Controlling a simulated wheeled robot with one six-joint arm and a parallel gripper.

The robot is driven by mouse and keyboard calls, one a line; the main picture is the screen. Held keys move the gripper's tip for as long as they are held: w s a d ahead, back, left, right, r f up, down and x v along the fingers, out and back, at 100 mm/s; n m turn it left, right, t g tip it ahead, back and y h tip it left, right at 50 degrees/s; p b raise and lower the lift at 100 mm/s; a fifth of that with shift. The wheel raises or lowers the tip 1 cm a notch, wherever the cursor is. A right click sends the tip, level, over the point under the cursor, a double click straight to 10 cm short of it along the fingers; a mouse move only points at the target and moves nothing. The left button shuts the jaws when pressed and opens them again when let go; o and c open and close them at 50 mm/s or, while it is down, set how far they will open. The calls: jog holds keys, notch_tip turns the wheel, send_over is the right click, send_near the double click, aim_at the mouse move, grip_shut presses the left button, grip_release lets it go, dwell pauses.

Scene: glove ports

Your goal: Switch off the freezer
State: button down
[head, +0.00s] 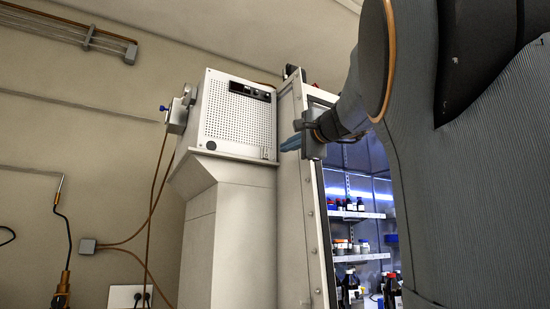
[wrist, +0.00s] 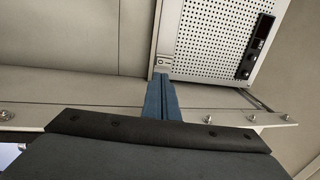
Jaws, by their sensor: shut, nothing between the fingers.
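A white unit with a perforated front (head: 236,118) stands on a pale column; I cannot tell whether it is the freezer itself. A black control strip (head: 250,91) with small knobs or switches sits at its upper right, and it also shows in the wrist view (wrist: 257,46). A small metal fitting (head: 265,153) is at the panel's lower right corner. My gripper (head: 283,147) is shut and empty, its blue fingers just right of that corner. In the wrist view the fingertips (wrist: 160,76) appear close to the fitting (wrist: 163,62); contact cannot be told.
A lit cabinet (head: 358,215) with bottles on shelves is at right, behind my arm. Its pale bolted frame (head: 306,200) stands beside the unit. A small box with a blue knob (head: 176,114) is on the unit's left side. Cables hang on the left wall.

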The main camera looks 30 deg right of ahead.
jog(key=shift+s+a+f+b, duration=0.1)
jog(key=shift+s+b, duration=0.1)
jog(key=shift+s, duration=0.85)
jog(key=shift+s+f+b, duration=0.1)
jog(key=shift+s+b, duration=0.05)
jog(key=shift+s, duration=0.85)
